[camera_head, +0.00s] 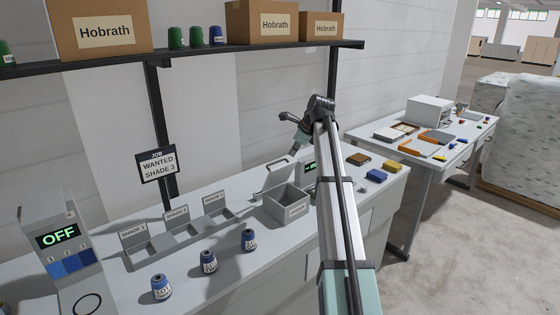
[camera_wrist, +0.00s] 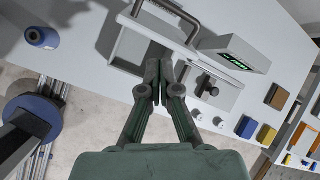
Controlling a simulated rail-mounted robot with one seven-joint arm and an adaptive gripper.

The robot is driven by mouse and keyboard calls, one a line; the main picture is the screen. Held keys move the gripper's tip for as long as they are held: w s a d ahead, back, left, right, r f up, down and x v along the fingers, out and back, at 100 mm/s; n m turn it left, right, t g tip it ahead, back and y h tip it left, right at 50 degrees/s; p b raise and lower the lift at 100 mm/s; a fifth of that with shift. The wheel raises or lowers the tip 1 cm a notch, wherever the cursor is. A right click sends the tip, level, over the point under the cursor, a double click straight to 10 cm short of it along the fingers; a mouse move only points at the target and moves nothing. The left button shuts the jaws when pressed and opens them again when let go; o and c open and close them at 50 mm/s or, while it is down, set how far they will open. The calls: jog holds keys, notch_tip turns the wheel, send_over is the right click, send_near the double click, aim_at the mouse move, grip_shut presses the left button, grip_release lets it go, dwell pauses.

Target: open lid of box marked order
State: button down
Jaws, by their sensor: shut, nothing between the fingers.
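The grey box (camera_head: 297,211) stands on the bench in the middle of the head view, with a small label on its front too small to read surely. Its lid (camera_head: 275,176) is raised and tilted back, and the box's interior shows. In the wrist view, the box (camera_wrist: 122,62) lies beyond my fingertips, with a bar handle (camera_wrist: 184,12) on the lid at the top. My gripper (camera_wrist: 158,68) is shut and empty, over the box's near edge; I cannot tell whether it touches. In the head view my gripper is above the box, partly hidden by my arm.
A device with a green display (camera_wrist: 235,60) stands close beside the box. Shade bins (camera_head: 175,237) and several blue spools (camera_head: 208,262) lie to the left. Coloured blocks (camera_head: 377,176) lie to the right. A shelf (camera_head: 200,52) with cartons runs above.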

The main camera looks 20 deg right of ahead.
aim_at(280, 161)
jog(key=w+f+m+p, duration=0.1)
jog(key=w+f+m, duration=0.1)
jog(key=w+a+f+m+t+p, duration=0.1)
jog(key=w+f+m, duration=0.1)
jog(key=w+a+f+m+p, duration=0.1)
jog(key=w+f+m, duration=0.1)
jog(key=f, duration=0.1)
jog(key=shift+w+a, duration=0.25)
jog(key=shift+w, duration=0.15)
dwell(0.3)
jog(key=w+a+p, duration=0.1)
jog(key=w, duration=0.5)
jog(key=shift+a+r, duration=0.15)
jog(key=shift+a, duration=0.25)
jog(key=shift+w, duration=0.1)
